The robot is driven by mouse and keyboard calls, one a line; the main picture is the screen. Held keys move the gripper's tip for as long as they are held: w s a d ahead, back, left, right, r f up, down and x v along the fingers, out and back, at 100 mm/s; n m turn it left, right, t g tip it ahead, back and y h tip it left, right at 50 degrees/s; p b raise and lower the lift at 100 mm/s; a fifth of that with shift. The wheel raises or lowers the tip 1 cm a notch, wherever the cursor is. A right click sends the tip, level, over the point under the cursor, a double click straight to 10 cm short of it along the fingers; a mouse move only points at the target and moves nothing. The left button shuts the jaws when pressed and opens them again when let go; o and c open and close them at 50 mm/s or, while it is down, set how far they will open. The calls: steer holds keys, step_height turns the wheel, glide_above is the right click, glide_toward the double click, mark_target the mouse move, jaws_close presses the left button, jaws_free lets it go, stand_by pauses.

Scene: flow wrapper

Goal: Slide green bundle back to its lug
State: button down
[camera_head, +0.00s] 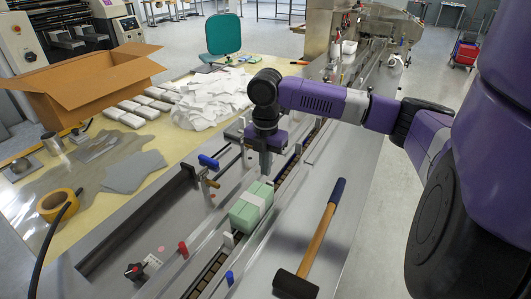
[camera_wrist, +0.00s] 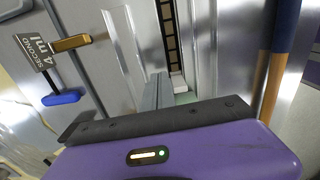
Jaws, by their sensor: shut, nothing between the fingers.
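The green bundle (camera_head: 252,207), a block with a white band around it, lies on the narrow conveyor channel in the head view. My gripper (camera_head: 265,172) is shut and empty, pointing down at the bundle's far end. Whether its fingertips touch the bundle I cannot tell. A small white upright piece (camera_head: 228,240), perhaps a lug, stands at the bundle's near end. In the wrist view the closed grey fingers (camera_wrist: 155,92) stand beside a strip of green (camera_wrist: 185,98). Most of the bundle is hidden there by my gripper body.
A hammer (camera_head: 315,240) lies on the metal deck right of the channel. A blue-handled lever (camera_head: 208,161) and a red knob (camera_head: 183,249) are on the left. An open cardboard box (camera_head: 95,85), white bundles and a tape roll (camera_head: 57,205) occupy the side table.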

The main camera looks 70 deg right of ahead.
mark_target(253, 184)
steer(key=shift+w+a+f+p, duration=0.2)
steer(key=shift+a+p, duration=0.05)
steer(key=shift+a, duration=0.75)
steer(key=shift+w+a+f+p, duration=0.15)
steer(key=shift+a+p, duration=0.05)
steer(key=shift+a, duration=0.8)
steer(key=a, duration=0.1)
steer(key=a+p, duration=0.1)
steer(key=a, duration=0.1)
steer(key=shift+w+a, duration=0.2)
steer(key=shift+w, duration=0.2)
steer(key=shift+d, duration=0.1)
